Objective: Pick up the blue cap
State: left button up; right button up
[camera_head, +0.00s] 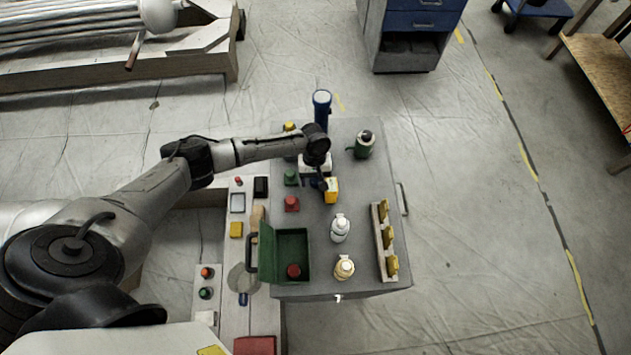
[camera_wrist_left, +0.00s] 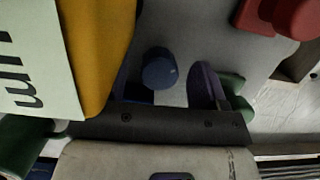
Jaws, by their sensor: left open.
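The blue cap (camera_wrist_left: 160,68) shows in the left wrist view as a small dark blue round piece on the grey tabletop. My left gripper (camera_wrist_left: 165,78) is open, with one finger to either side of the cap in that view. Whether the fingers touch it cannot be told. In the head view my left gripper (camera_head: 320,184) points down over the middle of the grey table (camera_head: 365,200). There the cap is mostly hidden or too small to make out. My right gripper is not in view.
A yellow box with a white label (camera_wrist_left: 95,50) stands close beside the gripper. Red (camera_head: 292,203) and green (camera_head: 290,177) caps lie to the left. A green case (camera_head: 291,244), white bottle (camera_head: 340,229) and yellow-piece rack (camera_head: 380,236) stand nearer; a blue cylinder (camera_head: 322,112) stands behind.

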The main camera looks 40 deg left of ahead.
pick_arm(q)
jog(key=c, duration=1)
jog(key=shift+r, duration=0.15)
